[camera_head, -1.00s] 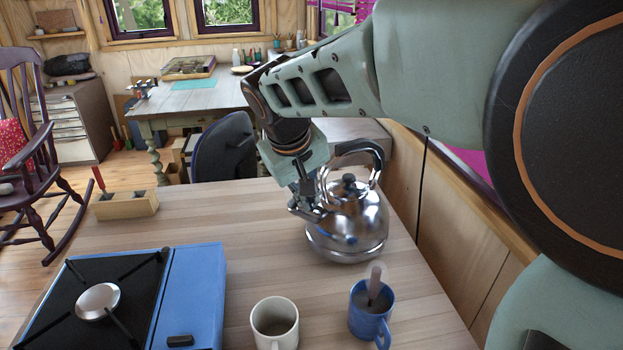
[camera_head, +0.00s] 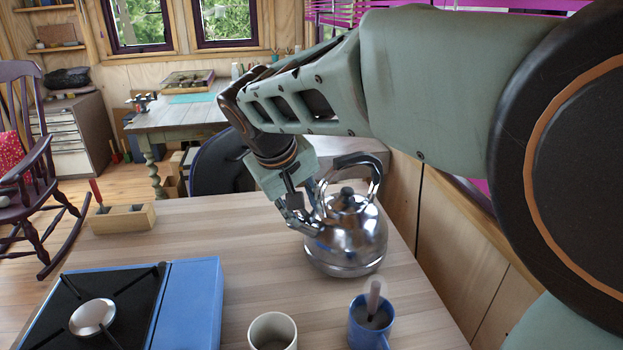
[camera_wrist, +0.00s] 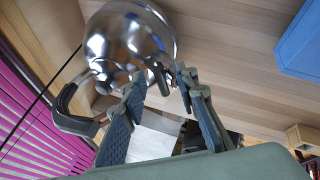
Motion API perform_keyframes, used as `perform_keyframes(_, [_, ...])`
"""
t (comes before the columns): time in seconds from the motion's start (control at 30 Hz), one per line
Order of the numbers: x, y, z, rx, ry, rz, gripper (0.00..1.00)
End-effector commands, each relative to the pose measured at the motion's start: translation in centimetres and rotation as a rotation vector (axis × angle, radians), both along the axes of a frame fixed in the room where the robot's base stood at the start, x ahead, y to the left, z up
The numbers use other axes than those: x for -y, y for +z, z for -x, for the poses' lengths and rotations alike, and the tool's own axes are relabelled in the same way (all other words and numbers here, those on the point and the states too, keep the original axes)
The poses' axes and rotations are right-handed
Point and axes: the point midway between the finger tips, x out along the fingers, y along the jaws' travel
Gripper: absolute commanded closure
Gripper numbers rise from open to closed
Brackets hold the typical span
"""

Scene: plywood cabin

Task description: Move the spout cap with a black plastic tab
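A shiny steel kettle (camera_head: 345,240) with a black-gripped arched handle (camera_head: 349,160) and a dark lid knob (camera_head: 347,195) stands upright on the wooden table. It also shows in the wrist view (camera_wrist: 125,45), where a dark tab at the spout (camera_wrist: 160,76) lies near my fingertips. The spout cap itself is hard to make out, and my fingers partly hide the spout side in the head view. My gripper (camera_head: 300,220) is at the kettle's left side. In the wrist view my gripper (camera_wrist: 160,88) has its fingers apart, with the tab between or just beyond the tips; contact is unclear.
A white mug (camera_head: 272,330) and a blue mug (camera_head: 371,325) with a stick in it stand at the front. The table's middle left is clear.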

Motion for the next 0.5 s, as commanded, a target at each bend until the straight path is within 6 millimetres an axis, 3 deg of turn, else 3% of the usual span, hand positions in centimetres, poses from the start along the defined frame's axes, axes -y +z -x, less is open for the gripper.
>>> perform_keyframes(0.5, [-0.8,3.9,1.9,0.000,0.000,0.000,0.72])
